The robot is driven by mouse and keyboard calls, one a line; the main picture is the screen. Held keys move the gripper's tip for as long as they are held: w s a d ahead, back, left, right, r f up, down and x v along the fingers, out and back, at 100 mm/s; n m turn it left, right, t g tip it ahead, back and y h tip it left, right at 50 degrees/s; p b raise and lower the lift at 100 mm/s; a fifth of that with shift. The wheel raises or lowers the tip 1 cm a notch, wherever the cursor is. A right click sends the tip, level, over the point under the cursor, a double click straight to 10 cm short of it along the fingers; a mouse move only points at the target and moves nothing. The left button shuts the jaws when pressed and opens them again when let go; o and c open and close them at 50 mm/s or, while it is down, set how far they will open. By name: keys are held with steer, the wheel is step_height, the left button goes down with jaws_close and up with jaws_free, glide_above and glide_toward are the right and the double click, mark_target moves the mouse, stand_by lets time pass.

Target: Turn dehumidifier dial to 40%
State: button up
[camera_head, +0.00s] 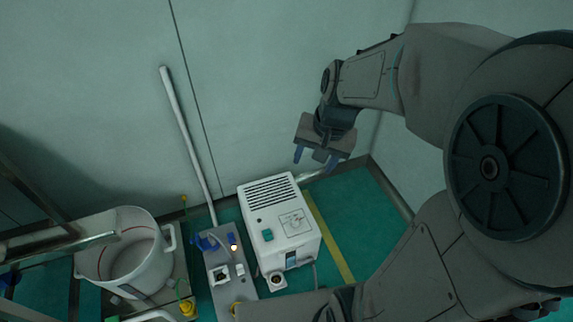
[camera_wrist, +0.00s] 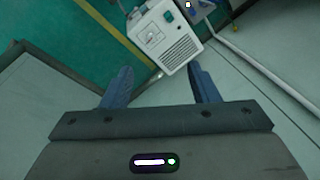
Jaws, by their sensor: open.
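The dehumidifier (camera_head: 262,222) is a white box standing on the green floor by the wall. Its top has a slotted vent, a green switch and a panel with the dial (camera_head: 292,222); the dial's setting is too small to read. My gripper (camera_head: 315,163) is open and empty, in the air above and to the right of the dehumidifier, apart from it. In the wrist view my gripper (camera_wrist: 160,88) has its two blue fingers spread, and the dehumidifier (camera_wrist: 180,50) lies beyond them. The dial (camera_wrist: 151,37) shows there on its panel.
A grey control plate (camera_head: 225,268) with blue and white parts stands left of the dehumidifier. A large white pot (camera_head: 118,262) is further left. A white pipe (camera_head: 187,140) leans on the wall. Green floor with a yellow stripe (camera_head: 330,240) is clear to the right.

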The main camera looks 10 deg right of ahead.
steer(key=w+f+m+y+b, duration=0.1)
steer(key=w+f+m+b, duration=0.3)
steer(key=w+f, duration=0.55)
steer(key=m+y+b, duration=0.2)
steer(key=m+b, duration=0.4)
steer(key=m, duration=0.1)
glide_above(296, 221)
steer(key=s+d, duration=0.3)
step_height(296, 221, down, 22)
step_height(296, 221, down, 16)
steer(key=w+d+m+b, duration=0.2)
steer(key=d+m+b, duration=0.1)
steer(key=m+b, duration=0.15)
steer(key=shift+g, duration=0.4)
steer(key=b+x, duration=0.2)
steer(key=x, duration=1.1)
steer(key=shift+w+a+f, duration=0.1)
steer(key=shift+a+f, duration=0.15)
steer(key=c, duration=1)
